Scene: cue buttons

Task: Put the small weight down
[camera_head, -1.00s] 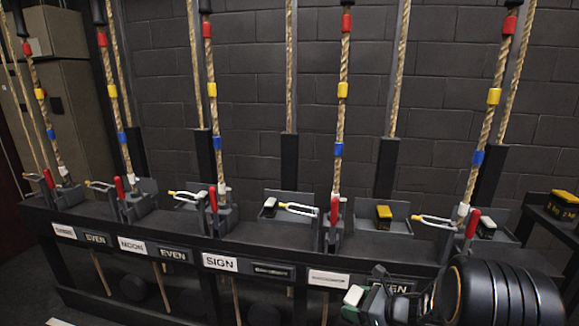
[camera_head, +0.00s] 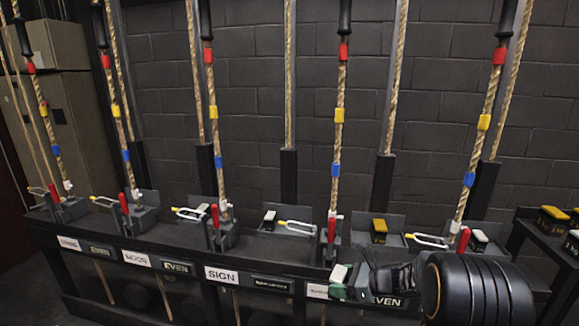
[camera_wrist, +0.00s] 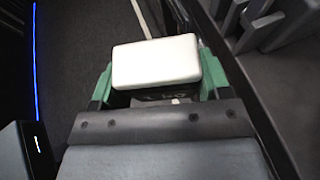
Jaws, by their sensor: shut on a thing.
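A small weight with a white top (camera_wrist: 155,62) is between the green fingertips of my gripper (camera_wrist: 155,88) in the wrist view; its darker lower part is mostly hidden. In the head view the same white-topped weight (camera_head: 340,272) shows at the tip of my gripper (camera_head: 345,287), low in front of the rack's label rail. My gripper is shut on it and holds it clear of the rack shelf (camera_head: 290,245).
Other weights on the rack are white-topped (camera_head: 270,216) (camera_head: 479,239) and yellow-topped (camera_head: 379,226). A side table (camera_head: 527,238) at right holds yellow weights (camera_head: 550,216) and a white one (camera_head: 573,240). Red-handled levers (camera_head: 332,228) and hanging ropes stand along the rack.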

